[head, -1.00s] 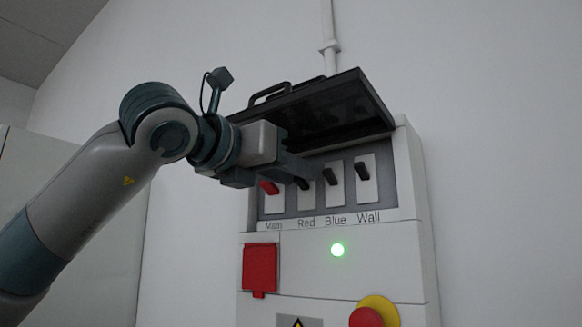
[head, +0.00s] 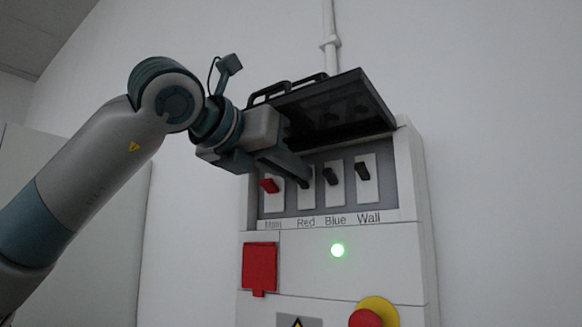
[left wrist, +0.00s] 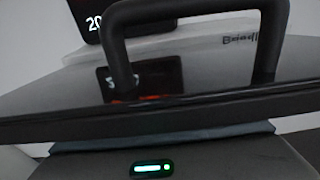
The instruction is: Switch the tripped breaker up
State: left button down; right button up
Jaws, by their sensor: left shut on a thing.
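The breaker panel (head: 405,170) on the wall has a row of levers above the labels Main, Red, Blue and Wall. The Main lever (head: 269,186) is red; the Blue lever (head: 330,176) and Wall lever (head: 362,171) are dark. My left gripper (head: 304,180) reaches in from the left under the raised lid. Its fingertips are shut on the dark Red lever (head: 305,185), which they partly hide. The exact tilt of that lever is hard to tell. The fingertips are not visible in the left wrist view. My right gripper is not in view.
The dark raised lid (head: 345,105) hangs close above my gripper; its handle (left wrist: 195,12) fills much of the left wrist view. Below the levers are a green lamp (head: 337,250), a red block (head: 260,268) and a red stop button (head: 366,318).

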pick_arm(q)
jog(key=c, duration=1.8)
grip_release()
jog(key=shift+o, duration=0.2)
jog(key=shift+s+a, duration=0.1)
jog(key=b+v, duration=0.7)
jog(key=v, duration=1)
jog(key=shift+b, duration=0.35)
jog(key=shift+f, duration=0.1)
